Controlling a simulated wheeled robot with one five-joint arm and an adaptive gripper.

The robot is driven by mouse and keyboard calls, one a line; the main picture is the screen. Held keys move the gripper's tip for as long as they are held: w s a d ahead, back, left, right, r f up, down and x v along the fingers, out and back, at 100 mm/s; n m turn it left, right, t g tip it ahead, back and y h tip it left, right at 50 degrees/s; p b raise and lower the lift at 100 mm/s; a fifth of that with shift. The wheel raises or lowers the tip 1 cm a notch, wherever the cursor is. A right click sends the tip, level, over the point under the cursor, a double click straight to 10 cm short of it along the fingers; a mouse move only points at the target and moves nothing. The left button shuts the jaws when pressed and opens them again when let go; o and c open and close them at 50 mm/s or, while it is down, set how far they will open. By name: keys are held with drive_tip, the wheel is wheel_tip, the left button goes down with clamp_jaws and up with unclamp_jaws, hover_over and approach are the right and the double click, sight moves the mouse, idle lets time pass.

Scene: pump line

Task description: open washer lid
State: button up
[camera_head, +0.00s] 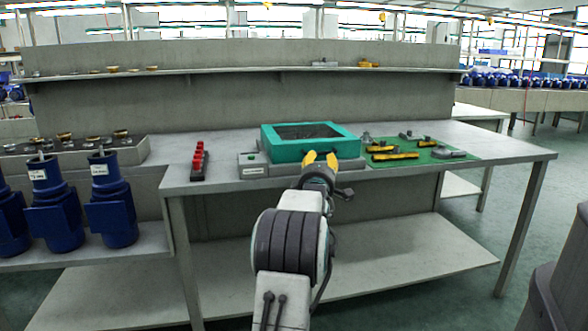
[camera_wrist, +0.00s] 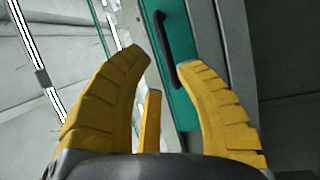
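The washer (camera_head: 330,150) is a teal box on a grey base on the table, in the middle of the head view. Its lid (camera_head: 275,132) lies flat on top as a teal frame around a dark panel. My gripper (camera_head: 321,159) is at the washer's front side, its yellow fingers pointing at it. In the wrist view my gripper (camera_wrist: 164,64) is open, with a gap between its fingers. A black handle (camera_wrist: 163,45) on the teal washer front (camera_wrist: 184,42) shows just beyond the fingertips, between them. I cannot tell whether any finger touches it.
A red-topped rack (camera_head: 198,162) stands on the table to the left. A green mat (camera_head: 447,148) with yellow and grey tools lies to the right. Blue pumps (camera_head: 110,200) stand on a lower bench at left. A shelf (camera_head: 230,71) runs along the back wall.

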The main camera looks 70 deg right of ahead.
sight(324, 152)
drive_tip(key=shift+s+d+f, duration=0.2)
drive_tip(key=shift+f, duration=0.1)
drive_tip(key=shift+x, duration=3.45)
drive_tip(key=shift+r, duration=0.1)
drive_tip(key=shift+c, duration=0.4)
clamp_jaws()
